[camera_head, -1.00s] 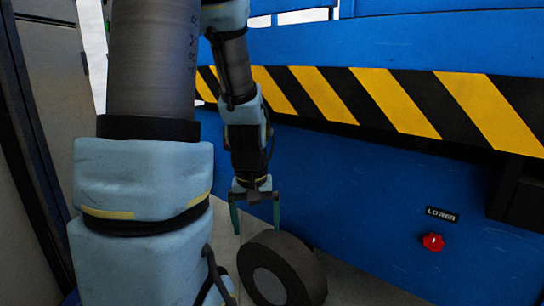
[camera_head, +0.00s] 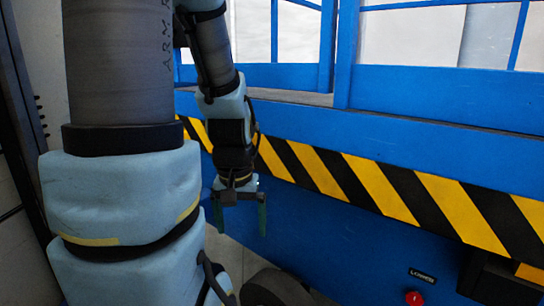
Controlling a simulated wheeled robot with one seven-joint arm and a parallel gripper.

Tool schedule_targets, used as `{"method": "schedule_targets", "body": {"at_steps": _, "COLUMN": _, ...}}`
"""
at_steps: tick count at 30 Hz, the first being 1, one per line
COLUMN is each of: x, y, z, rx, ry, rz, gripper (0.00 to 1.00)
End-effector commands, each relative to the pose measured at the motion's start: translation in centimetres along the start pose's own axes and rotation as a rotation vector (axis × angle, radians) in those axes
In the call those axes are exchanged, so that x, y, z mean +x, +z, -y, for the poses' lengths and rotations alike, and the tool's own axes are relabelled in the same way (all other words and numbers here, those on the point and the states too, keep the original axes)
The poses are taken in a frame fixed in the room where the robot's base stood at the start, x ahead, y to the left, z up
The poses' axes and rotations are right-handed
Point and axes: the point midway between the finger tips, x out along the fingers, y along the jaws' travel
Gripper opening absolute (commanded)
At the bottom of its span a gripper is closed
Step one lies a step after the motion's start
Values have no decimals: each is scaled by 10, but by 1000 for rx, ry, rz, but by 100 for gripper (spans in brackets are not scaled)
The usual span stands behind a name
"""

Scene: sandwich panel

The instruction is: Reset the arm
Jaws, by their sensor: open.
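My gripper (camera_head: 240,218) hangs pointing down near the middle left of the head view. Its two green fingers are apart and nothing is between them. It is in front of the blue side of a lift platform (camera_head: 330,232), below a yellow and black striped band (camera_head: 378,187). My arm runs up from the gripper and bends over at the top left.
A dark wheel (camera_head: 275,288) lies below the gripper at the bottom edge. A red knob (camera_head: 414,298) under a "LOWER" label (camera_head: 422,275) is at the lower right. Blue railings (camera_head: 345,50) rise above the platform. A dark-framed wall stands at the left.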

Motion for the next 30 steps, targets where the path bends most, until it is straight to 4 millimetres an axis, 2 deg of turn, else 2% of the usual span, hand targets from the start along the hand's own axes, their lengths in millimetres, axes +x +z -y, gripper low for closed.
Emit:
{"method": "schedule_targets", "body": {"at_steps": 1, "x": -33, "y": -5, "z": 0, "rx": 0, "ry": 0, "rz": 0, "gripper": 100}}
{"method": "schedule_targets", "body": {"at_steps": 9, "x": -114, "y": -16, "z": 0, "rx": 0, "ry": 0, "rz": 0, "gripper": 100}}
{"method": "schedule_targets", "body": {"at_steps": 15, "x": -163, "y": -23, "z": -1, "rx": 0, "ry": 0, "rz": 0, "gripper": 100}}
{"method": "schedule_targets", "body": {"at_steps": 21, "x": -183, "y": -26, "z": -1, "rx": 0, "ry": 0, "rz": 0, "gripper": 100}}
{"method": "schedule_targets", "body": {"at_steps": 30, "x": -182, "y": -26, "z": -1, "rx": 0, "ry": 0, "rz": 0, "gripper": 100}}
